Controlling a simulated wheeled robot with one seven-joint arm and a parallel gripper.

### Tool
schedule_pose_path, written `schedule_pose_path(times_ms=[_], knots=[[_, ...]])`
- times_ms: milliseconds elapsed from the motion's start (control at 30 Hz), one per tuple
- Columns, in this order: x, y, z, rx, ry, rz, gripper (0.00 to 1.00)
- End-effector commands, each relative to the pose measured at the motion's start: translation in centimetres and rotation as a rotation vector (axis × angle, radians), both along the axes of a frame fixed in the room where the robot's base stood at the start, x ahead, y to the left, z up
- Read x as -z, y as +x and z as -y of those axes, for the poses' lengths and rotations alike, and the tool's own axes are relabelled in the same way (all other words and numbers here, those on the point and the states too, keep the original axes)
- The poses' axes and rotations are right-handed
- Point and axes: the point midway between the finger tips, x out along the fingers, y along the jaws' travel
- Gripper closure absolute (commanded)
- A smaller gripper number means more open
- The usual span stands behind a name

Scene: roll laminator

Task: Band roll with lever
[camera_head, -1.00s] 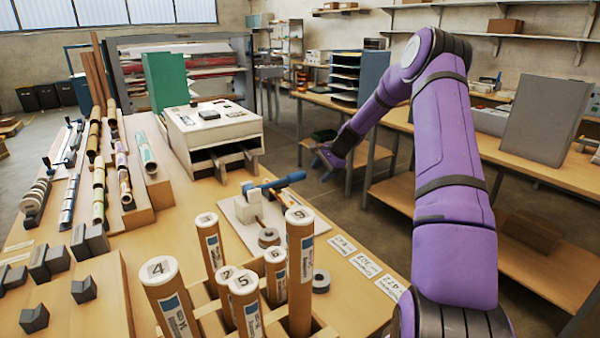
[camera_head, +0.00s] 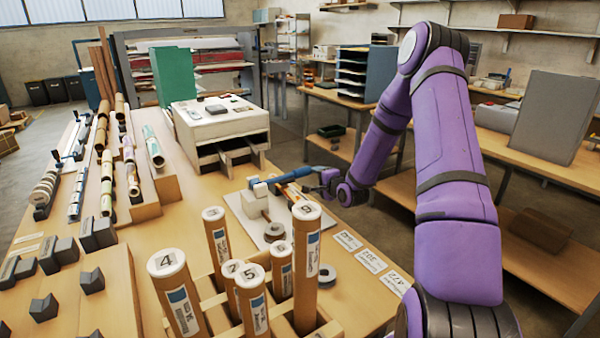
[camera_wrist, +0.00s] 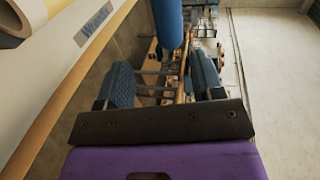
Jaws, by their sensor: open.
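The lever is a blue handle (camera_head: 288,177) on a white block (camera_head: 255,200) that stands on a pale base plate, and it points right. My gripper (camera_head: 322,183) is at the lever's right end in the head view. In the wrist view its two blue-padded fingers (camera_wrist: 163,85) stand apart, with nothing seen held between them. The blue lever end (camera_wrist: 168,22) shows at the top of that view, just beyond the fingertips; contact cannot be told. Numbered rolls (camera_head: 306,255) stand upright in a wooden rack in front.
A grey ring (camera_head: 274,232) lies by the lever's base, and another ring (camera_head: 327,275) is right of the rack. A white laminator-like box (camera_head: 220,125) stands behind. White label cards (camera_head: 370,260) lie along the table's right edge. Grey blocks (camera_head: 65,255) are at left.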

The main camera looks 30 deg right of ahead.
Motion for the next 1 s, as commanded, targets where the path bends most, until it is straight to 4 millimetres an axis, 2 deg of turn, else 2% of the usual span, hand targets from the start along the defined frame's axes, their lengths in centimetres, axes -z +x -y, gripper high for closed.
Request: schedule_pose_path(times_ms=[133, 267, 700, 1000], knots=[[-0.7, -0.5, -1.1, -0.027, 0.03, 0.058, 0.39], [-0.7, 0.2, -1.3, -0.032, 0.034, 0.067, 0.39], [0.4, 7.3, -1.3, -0.031, 0.03, 0.066, 0.39], [0.9, 9.9, -1.2, -0.03, 0.031, 0.064, 0.39]])
